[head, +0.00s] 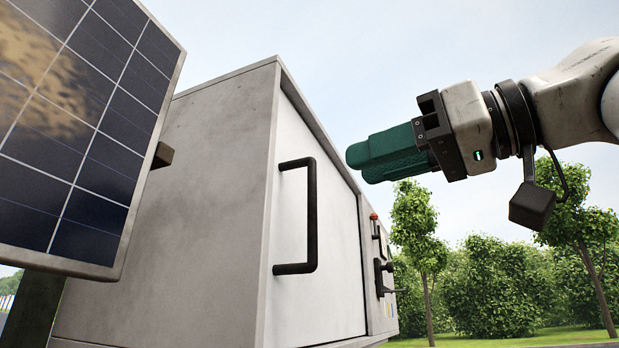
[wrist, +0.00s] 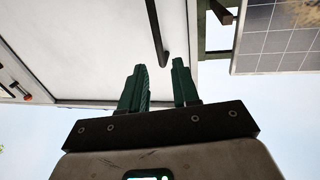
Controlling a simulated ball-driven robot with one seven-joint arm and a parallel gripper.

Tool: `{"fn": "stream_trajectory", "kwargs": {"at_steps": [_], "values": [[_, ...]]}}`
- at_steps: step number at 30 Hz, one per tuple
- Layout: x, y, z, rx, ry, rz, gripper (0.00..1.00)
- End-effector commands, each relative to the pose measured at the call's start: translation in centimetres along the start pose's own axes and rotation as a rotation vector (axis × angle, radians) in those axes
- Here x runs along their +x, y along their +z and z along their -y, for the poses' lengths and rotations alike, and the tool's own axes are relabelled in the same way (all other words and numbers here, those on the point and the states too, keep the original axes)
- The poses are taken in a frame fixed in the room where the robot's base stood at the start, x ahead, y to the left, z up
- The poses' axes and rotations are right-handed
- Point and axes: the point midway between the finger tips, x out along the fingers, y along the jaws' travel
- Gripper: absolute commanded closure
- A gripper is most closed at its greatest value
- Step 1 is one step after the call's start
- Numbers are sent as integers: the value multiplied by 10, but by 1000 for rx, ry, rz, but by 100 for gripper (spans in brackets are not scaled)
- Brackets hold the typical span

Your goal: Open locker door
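The locker door (head: 338,240) is a pale panel on the front of a grey metal cabinet, and it looks closed. A black U-shaped handle (head: 312,215) stands out near its left edge. My gripper (head: 358,162) is to the right of the handle and apart from it in the head view, with its green fingers pointing left. In the wrist view, my gripper (wrist: 158,65) has a gap between its fingers and nothing held. There the handle (wrist: 155,32) lies ahead, its end near the line between the fingertips. The door (wrist: 90,45) fills the upper left there.
A solar panel (head: 85,120) stands at the left, in front of the cabinet's side wall (head: 215,190). A red knob (head: 374,216) and dark fittings (head: 382,275) are further along the cabinet front. Trees and bushes (head: 495,285) are behind. Open air surrounds my gripper.

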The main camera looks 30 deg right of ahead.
Motion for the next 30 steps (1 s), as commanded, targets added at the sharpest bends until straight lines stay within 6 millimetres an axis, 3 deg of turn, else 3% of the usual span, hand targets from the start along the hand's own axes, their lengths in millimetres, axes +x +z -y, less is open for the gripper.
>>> {"fn": "stream_trajectory", "kwargs": {"at_steps": [9,15,27,30], "values": [[58,-2,0,1,-1,1,69],[81,-1,0,0,0,0,69],[88,0,0,1,-1,-1,69],[88,0,0,1,0,-1,78]]}}
